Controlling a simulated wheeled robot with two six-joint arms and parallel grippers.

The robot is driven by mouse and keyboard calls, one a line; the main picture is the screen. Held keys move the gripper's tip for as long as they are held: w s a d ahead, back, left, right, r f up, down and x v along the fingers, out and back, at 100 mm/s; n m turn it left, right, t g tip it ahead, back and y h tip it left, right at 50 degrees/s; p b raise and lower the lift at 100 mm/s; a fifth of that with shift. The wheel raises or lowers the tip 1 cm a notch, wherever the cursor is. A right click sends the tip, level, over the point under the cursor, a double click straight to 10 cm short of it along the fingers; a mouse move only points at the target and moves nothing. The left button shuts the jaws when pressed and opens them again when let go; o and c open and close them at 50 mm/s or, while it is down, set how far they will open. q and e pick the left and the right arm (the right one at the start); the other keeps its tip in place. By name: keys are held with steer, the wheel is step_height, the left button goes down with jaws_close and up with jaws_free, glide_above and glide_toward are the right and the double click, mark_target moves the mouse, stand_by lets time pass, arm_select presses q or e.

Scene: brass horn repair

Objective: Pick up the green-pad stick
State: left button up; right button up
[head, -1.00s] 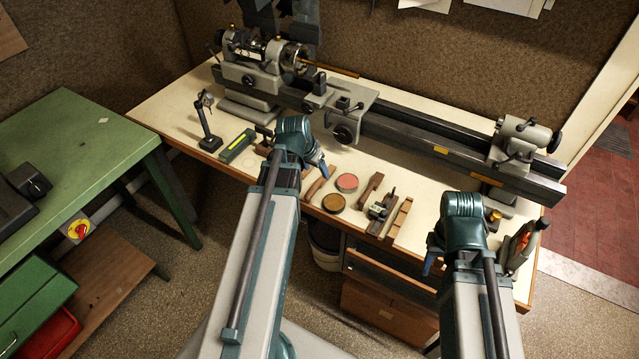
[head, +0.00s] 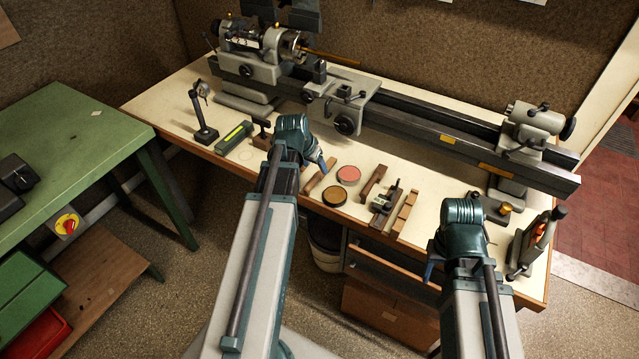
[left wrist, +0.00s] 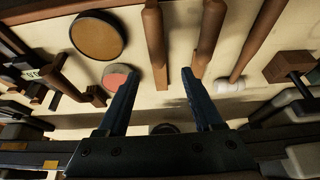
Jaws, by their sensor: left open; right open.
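Several wooden sticks lie on the bench in the left wrist view: one stick (left wrist: 155,45) left of centre, another stick (left wrist: 208,38) right of it, and a white-ended stick (left wrist: 256,45) further right. I see no green pad, so I cannot tell which one is the green-pad stick. The leftmost of these sticks also seems to show in the head view (head: 321,177); my left arm hides the bench beside it. My left gripper (head: 319,162) is open and empty over these sticks; its fingers (left wrist: 160,80) point at them. My right gripper (head: 430,270) is open, at the bench's front edge, mostly hidden.
A pink round tin (head: 348,174) and a brown tin (head: 335,196) lie right of the sticks. A lathe (head: 420,125) spans the bench's back. A green level (head: 234,137) and a dark stand (head: 204,115) are at left. A wooden plane (head: 386,202) lies right of the tins.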

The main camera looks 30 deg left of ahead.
mark_target(319, 172)
arm_select(q)
steer(key=shift+b+x, duration=2.45)
steer(key=shift+x, duration=0.7)
steer(key=shift+d+r, duration=0.1)
steer(key=shift+r, duration=0.05)
jaws_close()
